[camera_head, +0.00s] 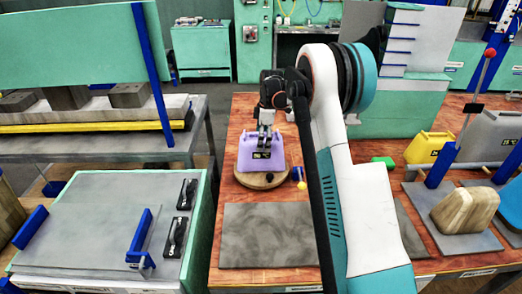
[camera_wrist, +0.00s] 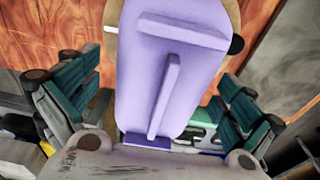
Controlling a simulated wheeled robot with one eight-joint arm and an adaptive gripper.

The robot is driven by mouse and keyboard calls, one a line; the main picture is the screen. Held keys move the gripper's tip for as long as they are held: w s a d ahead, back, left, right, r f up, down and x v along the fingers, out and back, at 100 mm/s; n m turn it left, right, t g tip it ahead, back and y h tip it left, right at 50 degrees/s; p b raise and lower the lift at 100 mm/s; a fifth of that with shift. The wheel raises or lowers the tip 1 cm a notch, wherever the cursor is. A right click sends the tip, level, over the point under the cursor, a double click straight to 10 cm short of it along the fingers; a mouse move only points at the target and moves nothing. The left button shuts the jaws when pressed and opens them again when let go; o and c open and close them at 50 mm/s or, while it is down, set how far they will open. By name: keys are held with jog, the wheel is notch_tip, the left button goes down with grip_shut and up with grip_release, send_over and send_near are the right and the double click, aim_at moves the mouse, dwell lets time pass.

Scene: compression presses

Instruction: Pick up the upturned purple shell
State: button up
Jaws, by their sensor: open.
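The purple shell (camera_head: 246,158) stands on a round wooden disc (camera_head: 246,180) on the red-brown table, with a dark label on its near side. In the wrist view the shell (camera_wrist: 190,75) fills the middle, showing a smooth purple face with a long raised rib and a crossbar. My gripper (camera_head: 264,143) is over the shell in the head view and partly covers it. In the wrist view my gripper (camera_wrist: 160,105) is open, with one green-padded finger on each side of the shell. I cannot tell whether the fingers touch it.
A grey plate (camera_head: 265,235) lies in front of the disc. A yellow shell (camera_head: 428,148) and a wooden block (camera_head: 464,211) are farther right. A green-edged bench (camera_head: 90,225) is at left.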

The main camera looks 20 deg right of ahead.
jog(key=f+b, duration=0.1)
jog(key=f, duration=0.1)
jog(key=a+f+b, duration=0.1)
jog(key=f, duration=0.2)
jog(key=shift+w+f, duration=0.1)
jog(key=shift+w, duration=0.05)
jog(key=c, duration=1.3)
